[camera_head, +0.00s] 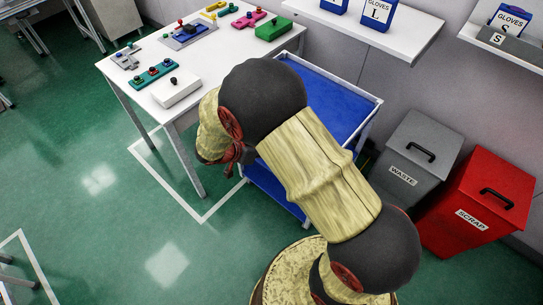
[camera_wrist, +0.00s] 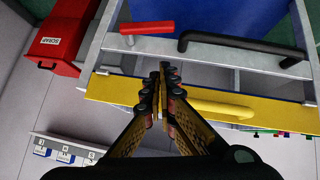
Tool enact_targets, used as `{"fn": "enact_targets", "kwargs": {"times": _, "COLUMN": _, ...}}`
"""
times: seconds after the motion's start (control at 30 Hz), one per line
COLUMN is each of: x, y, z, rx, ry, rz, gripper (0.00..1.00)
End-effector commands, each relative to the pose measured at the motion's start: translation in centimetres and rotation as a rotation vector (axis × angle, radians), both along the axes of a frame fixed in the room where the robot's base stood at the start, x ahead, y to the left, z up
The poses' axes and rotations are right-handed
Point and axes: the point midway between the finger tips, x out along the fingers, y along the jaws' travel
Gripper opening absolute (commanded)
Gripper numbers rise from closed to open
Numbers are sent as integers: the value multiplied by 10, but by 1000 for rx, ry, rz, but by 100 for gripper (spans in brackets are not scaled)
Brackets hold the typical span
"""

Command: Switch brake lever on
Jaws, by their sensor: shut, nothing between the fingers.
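In the wrist view a short red lever (camera_wrist: 148,27) sticks out from the grey frame of the blue cart (camera_wrist: 225,15); it looks like the brake lever, though no label shows. My gripper (camera_wrist: 166,68) is shut and empty. Its fingertips appear below and slightly right of the red lever, apart from it in the picture, over the strip between the frame and a yellow bar. In the head view the cart's blue top (camera_head: 325,95) shows behind my arm. My arm hides the lever and most of the gripper there.
A black handle (camera_wrist: 240,42) lies right of the red lever. The yellow bar (camera_wrist: 120,90) carries a yellow handle (camera_wrist: 215,107). A white table (camera_head: 205,65) with several coloured fixtures stands left of the cart. A grey waste bin (camera_head: 415,150) and a red scrap bin (camera_head: 480,205) stand right.

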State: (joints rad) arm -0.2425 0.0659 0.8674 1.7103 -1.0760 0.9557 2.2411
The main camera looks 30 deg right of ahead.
Motion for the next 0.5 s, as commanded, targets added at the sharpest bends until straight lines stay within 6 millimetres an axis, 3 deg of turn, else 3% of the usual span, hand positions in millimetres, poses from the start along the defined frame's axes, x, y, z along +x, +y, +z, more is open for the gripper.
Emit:
{"fn": "enact_targets", "kwargs": {"times": 0.4, "x": 8, "y": -58, "z": -58, "rx": 1, "ry": 2, "rz": -3, "gripper": 0}}
{"fn": "enact_targets", "kwargs": {"times": 0.5, "x": 6, "y": -62, "z": -73, "rx": 1, "ry": 5, "rz": 1, "gripper": 0}}
